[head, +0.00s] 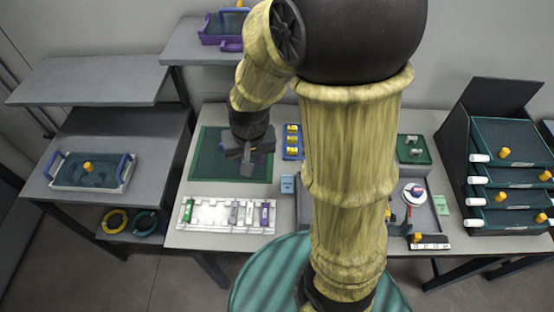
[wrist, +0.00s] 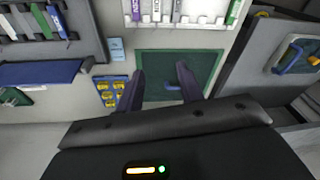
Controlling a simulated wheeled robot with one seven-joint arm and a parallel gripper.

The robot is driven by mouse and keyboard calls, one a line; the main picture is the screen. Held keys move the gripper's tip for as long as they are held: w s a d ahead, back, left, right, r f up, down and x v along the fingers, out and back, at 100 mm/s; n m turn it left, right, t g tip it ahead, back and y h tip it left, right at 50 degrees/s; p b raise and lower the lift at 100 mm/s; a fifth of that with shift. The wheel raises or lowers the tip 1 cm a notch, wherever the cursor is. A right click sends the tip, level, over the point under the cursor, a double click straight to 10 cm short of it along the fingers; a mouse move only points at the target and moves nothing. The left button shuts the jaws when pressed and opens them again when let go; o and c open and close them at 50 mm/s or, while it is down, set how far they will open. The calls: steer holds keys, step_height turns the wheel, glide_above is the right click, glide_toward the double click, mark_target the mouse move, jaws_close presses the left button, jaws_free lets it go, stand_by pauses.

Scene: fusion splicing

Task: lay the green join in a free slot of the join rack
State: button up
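The white join rack (head: 217,222) lies at the table's front edge in the head view, and its edge shows at the top of the wrist view (wrist: 205,8). The green join (head: 188,210) lies in the rack's left end slot; it shows at the rack's right end in the wrist view (wrist: 233,12). Grey joins (head: 234,212) and a purple join (head: 265,213) lie toward the rack's other end. Slots between the green and grey joins look empty. My gripper (head: 246,168) is above the green mat, apart from the rack. Its fingers (wrist: 162,88) are spread, with no join between them.
A blue tray with yellow pieces (head: 292,153) stands beside the mat. A drawer stack (head: 500,180) stands at the right.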

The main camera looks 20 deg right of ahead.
steer(key=s+d+r+n, duration=0.1)
steer(key=s+d, duration=0.3)
steer(key=d, duration=0.1)
steer(key=shift+d+r+t+h, duration=0.3)
steer(key=shift+d+t, duration=0.1)
steer(key=shift+r+p, duration=0.55)
stand_by(0.9)
